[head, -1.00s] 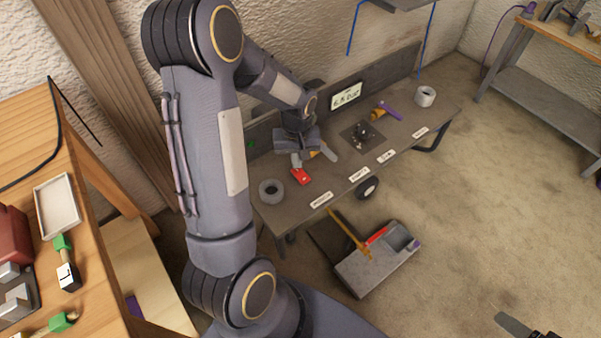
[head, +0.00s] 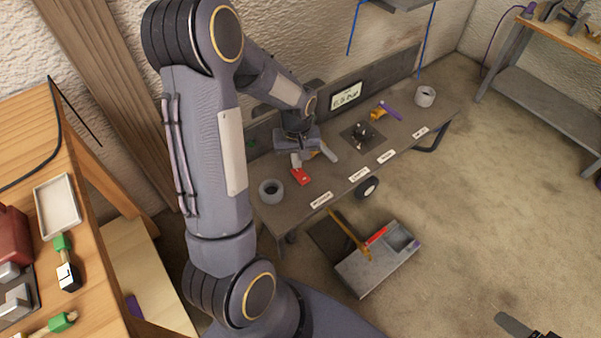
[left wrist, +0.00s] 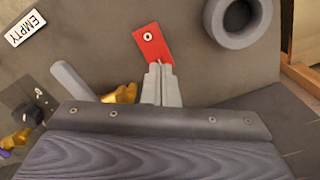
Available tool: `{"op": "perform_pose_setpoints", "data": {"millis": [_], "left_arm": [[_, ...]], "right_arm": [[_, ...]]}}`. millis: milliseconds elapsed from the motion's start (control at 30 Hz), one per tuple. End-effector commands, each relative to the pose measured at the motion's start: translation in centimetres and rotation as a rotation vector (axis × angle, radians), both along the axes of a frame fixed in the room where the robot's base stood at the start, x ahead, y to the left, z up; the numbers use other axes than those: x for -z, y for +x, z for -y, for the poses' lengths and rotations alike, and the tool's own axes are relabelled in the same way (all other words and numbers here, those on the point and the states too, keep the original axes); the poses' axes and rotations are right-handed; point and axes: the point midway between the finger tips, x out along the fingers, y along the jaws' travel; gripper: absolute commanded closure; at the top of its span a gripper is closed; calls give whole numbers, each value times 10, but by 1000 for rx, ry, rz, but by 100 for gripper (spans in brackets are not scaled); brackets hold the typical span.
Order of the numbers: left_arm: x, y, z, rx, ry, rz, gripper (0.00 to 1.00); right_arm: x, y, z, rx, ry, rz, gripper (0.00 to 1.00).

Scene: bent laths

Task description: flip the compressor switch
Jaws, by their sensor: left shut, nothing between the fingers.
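My left gripper (head: 296,160) is over the left part of the grey bench, with its fingers pointing down. In the left wrist view its two pale fingers (left wrist: 158,72) are together and hold nothing. A small red plate (left wrist: 150,42) with a round silver screw or knob lies right at the fingertips. It also shows in the head view (head: 301,176). The fingertips overlap the plate's lower edge in the picture; I cannot tell if they touch it. I cannot make out for sure which part is the compressor switch.
A grey ring-shaped roll (head: 271,191) stands beside the red plate. A pale-bladed, yellow-handled tool (left wrist: 75,82) lies on the other side. A dark fixture (head: 363,134) and a white roll (head: 425,96) are farther right on the bench. Labels line its front edge.

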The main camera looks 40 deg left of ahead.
Motion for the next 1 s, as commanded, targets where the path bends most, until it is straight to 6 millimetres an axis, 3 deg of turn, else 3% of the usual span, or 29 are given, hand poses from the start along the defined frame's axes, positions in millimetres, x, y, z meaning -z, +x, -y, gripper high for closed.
{"op": "perform_pose_setpoints", "data": {"millis": [1000], "left_arm": [[9,0,0,0,0,0,100]], "right_arm": [[7,0,0,0,0,0,20]]}}
